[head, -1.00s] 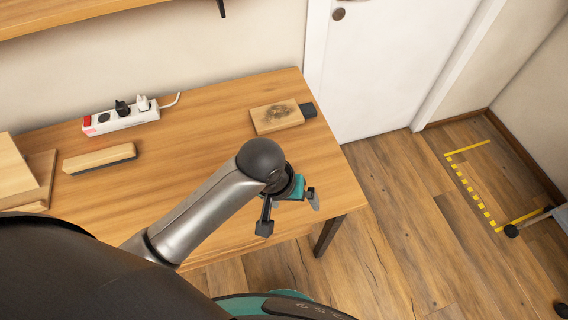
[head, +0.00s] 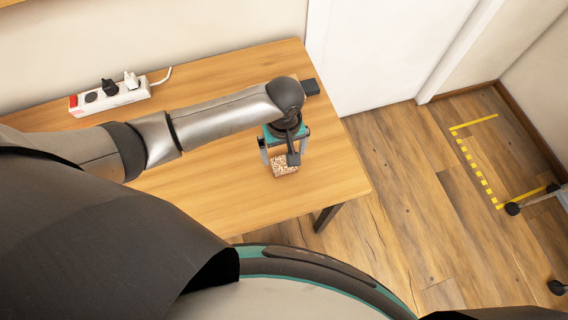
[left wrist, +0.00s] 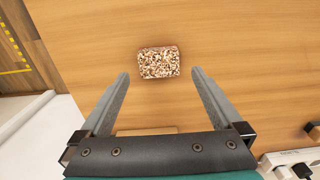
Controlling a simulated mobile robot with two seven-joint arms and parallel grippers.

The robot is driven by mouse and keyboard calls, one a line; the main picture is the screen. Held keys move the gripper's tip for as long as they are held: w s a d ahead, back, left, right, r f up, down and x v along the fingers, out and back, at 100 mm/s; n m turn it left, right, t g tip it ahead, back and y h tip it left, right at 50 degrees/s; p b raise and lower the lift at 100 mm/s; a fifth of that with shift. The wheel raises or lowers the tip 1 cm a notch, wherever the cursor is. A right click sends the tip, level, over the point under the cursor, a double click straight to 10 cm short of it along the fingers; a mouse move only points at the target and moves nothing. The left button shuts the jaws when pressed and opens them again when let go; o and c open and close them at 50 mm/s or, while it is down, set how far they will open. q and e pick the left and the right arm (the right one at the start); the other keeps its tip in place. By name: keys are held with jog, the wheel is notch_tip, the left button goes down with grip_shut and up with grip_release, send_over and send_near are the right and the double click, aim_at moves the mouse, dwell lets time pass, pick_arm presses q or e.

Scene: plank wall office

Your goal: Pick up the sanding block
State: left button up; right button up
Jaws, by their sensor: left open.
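A small speckled brown-and-white block, apparently the sanding block (head: 284,166), lies on the wooden table near its front right part. It also shows whole in the left wrist view (left wrist: 158,63), just beyond the fingertips and roughly between their lines. My left gripper (head: 279,154) is open and empty, pointing down close over the block. Its two fingers also frame the left wrist view (left wrist: 159,73), one on each side, with no visible contact. In the head view the gripper covers part of the block. My right gripper is not seen.
The wooden table (head: 225,200) is bare around the block, and its right edge is near. A white power strip (head: 110,98) with plugs stands at the back left. A dark object (head: 310,87) shows beyond my wrist. A pale wooden edge (left wrist: 147,130) shows behind the gripper in the wrist view.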

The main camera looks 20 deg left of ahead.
aim_at(284, 162)
pick_arm(q)
jog(key=shift+w+f+b, duration=0.15)
jog(key=shift+f+b, duration=0.3)
jog(key=shift+f, duration=1.3)
jog(key=shift+w+f+b, duration=0.1)
jog(key=shift+f+b, duration=0.35)
jog(key=shift+f, duration=1.25)
jog(key=c, duration=1.2)
